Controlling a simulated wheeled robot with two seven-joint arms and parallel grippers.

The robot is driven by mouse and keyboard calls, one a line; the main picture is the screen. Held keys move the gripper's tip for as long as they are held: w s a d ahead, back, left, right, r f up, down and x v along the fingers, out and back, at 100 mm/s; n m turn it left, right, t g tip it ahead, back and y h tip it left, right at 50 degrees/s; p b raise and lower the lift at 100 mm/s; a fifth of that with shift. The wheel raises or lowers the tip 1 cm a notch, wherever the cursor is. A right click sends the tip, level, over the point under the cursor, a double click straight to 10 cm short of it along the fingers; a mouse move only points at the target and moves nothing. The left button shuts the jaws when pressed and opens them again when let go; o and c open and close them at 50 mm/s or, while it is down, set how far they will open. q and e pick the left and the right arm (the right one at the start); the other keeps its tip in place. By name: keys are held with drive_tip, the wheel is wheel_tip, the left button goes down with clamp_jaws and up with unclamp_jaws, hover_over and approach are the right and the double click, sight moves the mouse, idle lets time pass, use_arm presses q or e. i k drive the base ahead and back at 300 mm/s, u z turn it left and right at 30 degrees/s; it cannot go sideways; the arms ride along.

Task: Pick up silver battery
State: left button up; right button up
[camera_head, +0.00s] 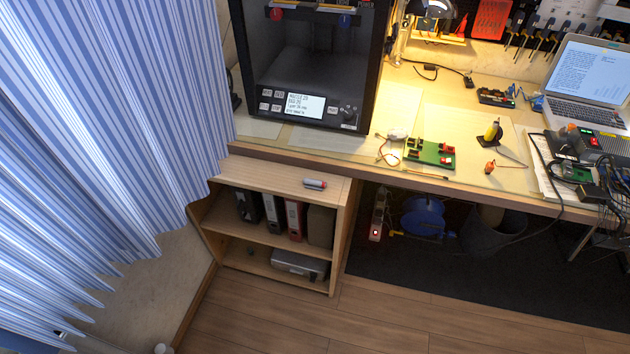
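A small silver cylinder with a red end, which looks like the silver battery (314,183), lies on its side on top of the low wooden shelf unit (265,178). It lies near the right part of that top, just below the workbench front edge. Nothing touches it except the shelf top. Neither of my grippers can be made out in the head view.
The workbench (400,85) above holds a black 3D printer (310,122), a green circuit board (430,152) and a laptop (588,80). Binders (293,218) fill the upper shelf. A striped curtain (110,110) hangs at left. The wooden floor (400,315) in front is clear.

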sight(308, 181)
drive_tip(key=k, duration=1.25)
drive_tip(key=z, duration=0.75)
drive_tip(key=i, duration=1.7)
drive_tip(key=u, duration=0.4)
